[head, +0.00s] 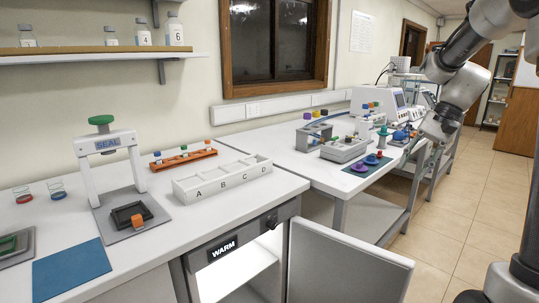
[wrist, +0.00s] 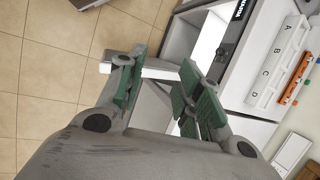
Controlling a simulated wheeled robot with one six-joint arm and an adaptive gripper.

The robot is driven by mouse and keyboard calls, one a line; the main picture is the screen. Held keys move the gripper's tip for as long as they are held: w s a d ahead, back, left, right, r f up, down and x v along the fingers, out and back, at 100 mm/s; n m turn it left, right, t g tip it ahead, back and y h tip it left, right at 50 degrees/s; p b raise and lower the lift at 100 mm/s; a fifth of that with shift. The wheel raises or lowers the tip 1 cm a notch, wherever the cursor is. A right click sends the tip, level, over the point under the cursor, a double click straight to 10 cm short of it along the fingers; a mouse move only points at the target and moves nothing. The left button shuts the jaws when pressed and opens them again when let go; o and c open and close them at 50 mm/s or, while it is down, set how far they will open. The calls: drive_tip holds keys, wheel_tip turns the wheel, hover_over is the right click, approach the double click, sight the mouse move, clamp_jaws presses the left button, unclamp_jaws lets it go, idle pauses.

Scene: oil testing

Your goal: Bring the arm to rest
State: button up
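My arm (head: 461,88) reaches in from the upper right in the head view, bent, with its end hanging low at the right. My gripper (wrist: 158,78) shows in the wrist view with its two green-padded fingers apart and nothing between them. Floor tiles and a grey table leg show through and around the gap. In the head view my gripper (head: 422,150) hangs over or beside the right end of the far bench; its fingers are small there, and I cannot tell whether it touches anything.
The near bench holds a SEAL press (head: 108,146), a white tray marked A to D (head: 222,180) and an orange rack (head: 183,158). A WARM cabinet (head: 225,250) stands open below. The far bench (head: 290,160) holds racks and instruments. Tiled floor (head: 460,215) is clear at right.

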drive_tip(key=s+a+r+n+t+h, duration=0.1)
drive_tip(key=s+n+t+h, duration=0.3)
drive_tip(key=s, duration=1.8)
drive_tip(key=n+h, duration=0.1)
drive_tip(key=n, duration=0.2)
drive_tip(key=shift+n+t, duration=0.4)
drive_tip(key=shift+r, duration=0.1)
